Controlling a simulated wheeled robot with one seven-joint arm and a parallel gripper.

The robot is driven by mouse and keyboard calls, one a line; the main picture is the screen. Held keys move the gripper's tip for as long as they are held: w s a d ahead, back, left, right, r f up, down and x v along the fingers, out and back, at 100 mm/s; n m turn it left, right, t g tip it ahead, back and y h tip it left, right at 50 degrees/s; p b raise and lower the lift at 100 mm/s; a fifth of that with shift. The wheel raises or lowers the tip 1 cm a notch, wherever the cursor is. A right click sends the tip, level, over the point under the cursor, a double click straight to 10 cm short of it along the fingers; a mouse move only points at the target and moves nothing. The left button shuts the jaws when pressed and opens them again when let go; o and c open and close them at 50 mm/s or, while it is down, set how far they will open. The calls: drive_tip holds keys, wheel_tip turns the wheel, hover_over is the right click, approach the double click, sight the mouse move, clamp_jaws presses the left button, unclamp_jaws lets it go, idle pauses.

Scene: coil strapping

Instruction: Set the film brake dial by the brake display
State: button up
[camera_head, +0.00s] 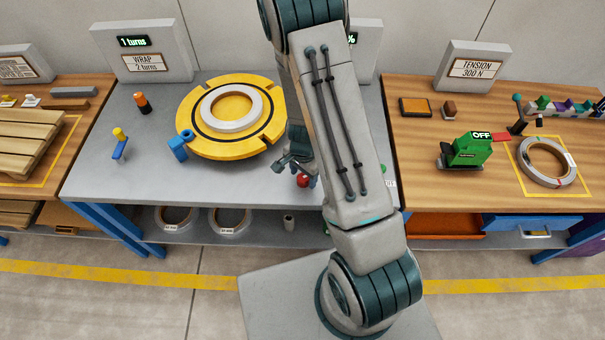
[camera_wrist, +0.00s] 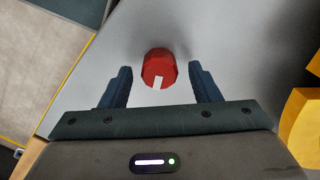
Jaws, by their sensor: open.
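In the wrist view a red dial (camera_wrist: 159,66) with a white mark on its near edge lies between the two fingers of my gripper (camera_wrist: 160,84). The fingers are open, with a gap on each side of the dial. In the head view the red dial (camera_head: 303,180) shows at the front of the grey table, and my gripper (camera_head: 296,165) is right at it. The brake display (camera_head: 364,45) behind my arm is mostly hidden; only a green "%" shows, so its number cannot be read.
A yellow turntable (camera_head: 215,148) with a pale coil on it stands left of my gripper. A blue block (camera_head: 179,150) sits at its edge. A wooden table (camera_head: 420,145) on the right holds a green tool (camera_head: 468,150) and another coil (camera_head: 546,162). The table front around the dial is clear.

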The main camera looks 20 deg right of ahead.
drive_tip(key=c, duration=1)
drive_tip(key=shift+w+f+n+b, duration=0.1)
drive_tip(key=shift+f+n+b, duration=0.1)
drive_tip(key=shift+n+b, duration=1.6)
drive_tip(key=shift+n, duration=0.4)
drive_tip(key=shift+r+n, duration=0.25)
drive_tip(key=shift+n, duration=0.25)
drive_tip(key=o, duration=1)
